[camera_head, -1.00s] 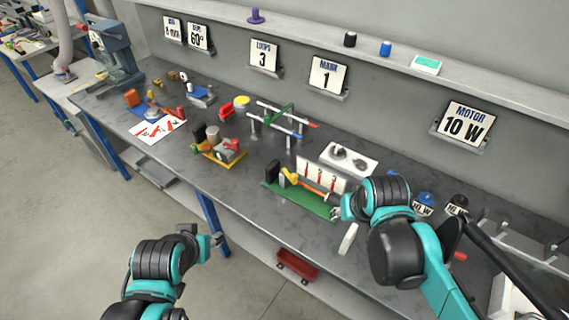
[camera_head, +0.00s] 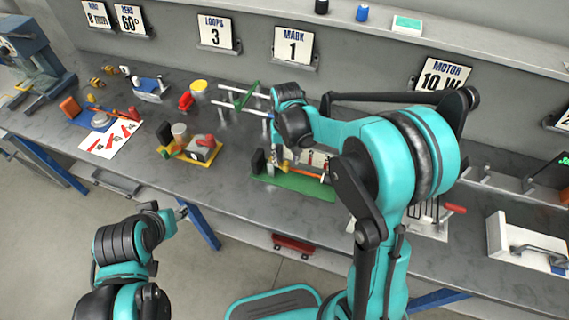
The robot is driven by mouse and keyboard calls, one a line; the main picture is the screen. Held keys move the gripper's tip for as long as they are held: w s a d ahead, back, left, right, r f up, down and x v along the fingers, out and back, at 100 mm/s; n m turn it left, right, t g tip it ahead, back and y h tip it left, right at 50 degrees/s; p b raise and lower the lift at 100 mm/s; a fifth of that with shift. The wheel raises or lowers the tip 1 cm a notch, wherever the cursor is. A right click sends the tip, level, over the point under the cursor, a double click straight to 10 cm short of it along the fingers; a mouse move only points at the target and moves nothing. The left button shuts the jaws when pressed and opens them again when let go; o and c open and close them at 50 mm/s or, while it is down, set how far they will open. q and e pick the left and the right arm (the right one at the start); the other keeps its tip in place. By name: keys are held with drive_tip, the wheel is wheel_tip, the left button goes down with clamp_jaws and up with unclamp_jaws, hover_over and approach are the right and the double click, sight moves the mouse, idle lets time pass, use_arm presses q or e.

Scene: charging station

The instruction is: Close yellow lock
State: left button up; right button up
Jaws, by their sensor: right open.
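A green board (camera_head: 310,187) lies on the bench, with a black block (camera_head: 258,161) at its left end and an orange rod (camera_head: 303,171) along it. The yellow piece beside the black block is mostly hidden behind my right gripper (camera_head: 275,172), which points down over the board's left part. That gripper is open; contact cannot be told. A yellow-based fixture (camera_head: 190,150) with a black block, a grey cylinder and a red handle stands to the left. Which yellow part is the lock is unclear. My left gripper (camera_head: 182,212) is in front of the bench, away from it; its jaws are unclear.
A blue-based fixture (camera_head: 98,117) and a white sheet with red marks (camera_head: 110,139) lie at the left. A yellow disc (camera_head: 199,86) and a green-handled rail frame (camera_head: 245,98) stand behind. A white box (camera_head: 510,240) is at the right. My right arm covers much of the bench's right side.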

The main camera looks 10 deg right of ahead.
sight(285, 162)
drive_tip(key=shift+f+b, duration=0.35)
drive_tip(key=shift+f, duration=1.3)
clamp_jaws()
drive_tip(key=shift+a, duration=0.1)
